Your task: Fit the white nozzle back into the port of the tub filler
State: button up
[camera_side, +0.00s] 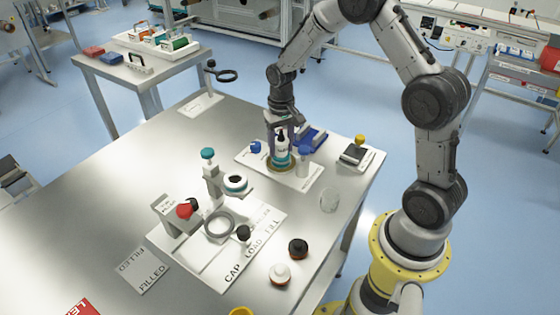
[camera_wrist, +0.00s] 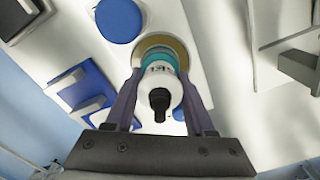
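My gripper (camera_side: 283,140) points down over the small white plate at the back right of the table. Its two dark fingers (camera_wrist: 161,80) stand on either side of a white, bottle-like piece (camera_wrist: 158,88) with a black tip and a teal band. That piece also shows in the side view (camera_side: 281,145), upright over a gold-brown round base (camera_side: 284,167). The fingertips are close to its sides near the teal band; I cannot tell whether they press on it. I cannot tell for certain which piece is the white nozzle, and no open port shows clearly.
A blue holder (camera_side: 313,137), a blue round cap (camera_side: 256,147) and a white-and-blue bottle (camera_side: 304,160) stand close to my gripper. The labelled fixture plate (camera_side: 225,262) lies at front left. The table's left part is bare.

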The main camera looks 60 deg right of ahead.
grip_shut()
jog(key=shift+r, duration=0.15)
jog(key=shift+r, duration=4.05)
jog(key=shift+s, duration=0.15)
jog(key=a+r+n, duration=0.3)
jog(key=a+r, duration=0.1)
jog(key=a, duration=0.5)
jog(key=a+r+n, duration=0.3)
jog(key=a+r, duration=0.1)
jog(key=a, duration=0.6)
jog(key=shift+a+r, duration=0.25)
jog(key=shift+r, duration=0.15)
